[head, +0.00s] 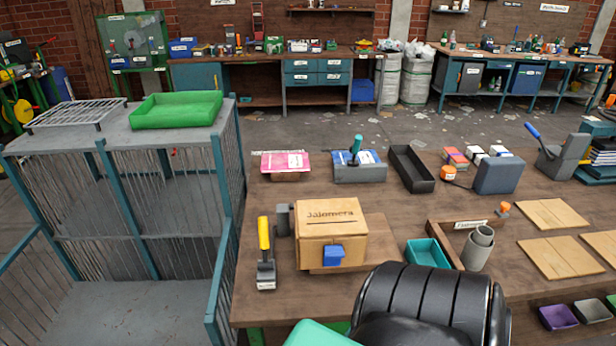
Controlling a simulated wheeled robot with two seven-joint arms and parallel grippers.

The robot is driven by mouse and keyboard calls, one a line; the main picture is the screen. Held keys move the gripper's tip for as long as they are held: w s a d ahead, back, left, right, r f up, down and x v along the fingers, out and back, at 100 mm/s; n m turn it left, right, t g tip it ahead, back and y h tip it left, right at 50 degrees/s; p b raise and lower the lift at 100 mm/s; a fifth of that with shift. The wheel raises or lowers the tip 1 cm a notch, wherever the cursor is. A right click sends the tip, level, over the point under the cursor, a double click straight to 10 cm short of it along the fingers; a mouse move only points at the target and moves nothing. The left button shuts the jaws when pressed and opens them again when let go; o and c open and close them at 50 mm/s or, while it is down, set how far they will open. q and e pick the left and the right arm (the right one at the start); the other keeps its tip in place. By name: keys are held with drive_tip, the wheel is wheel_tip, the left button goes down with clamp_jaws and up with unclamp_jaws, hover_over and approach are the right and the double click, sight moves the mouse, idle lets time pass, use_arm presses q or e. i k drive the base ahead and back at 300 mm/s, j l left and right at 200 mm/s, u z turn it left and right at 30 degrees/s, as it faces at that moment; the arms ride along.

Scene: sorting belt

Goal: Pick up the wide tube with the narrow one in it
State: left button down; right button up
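The wide grey tube (475,255) stands, leaning slightly, at the right of the worktable in the head view. The narrow grey tube (484,232) sits inside it, with its open top end showing above the wide tube's rim. The wide tube is beside a low wooden divider with a paper label (470,225). The lower end of the narrow tube is hidden inside the wide one. Neither of my grippers shows in the head view.
A teal tray (428,259) is left of the tubes, and an orange-topped piece (503,209) is behind them. Light wooden boards (560,257) lie to the right. A wooden box (331,222) with a blue part stands further left.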

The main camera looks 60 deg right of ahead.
sight(474, 257)
drive_tip(key=z, duration=3.1)
drive_tip(key=i+l+u, duration=0.15)
drive_tip(key=u, duration=0.3)
drive_tip(key=l+u, duration=0.4)
drive_tip(key=i+j, duration=0.05)
drive_tip(key=j, duration=0.05)
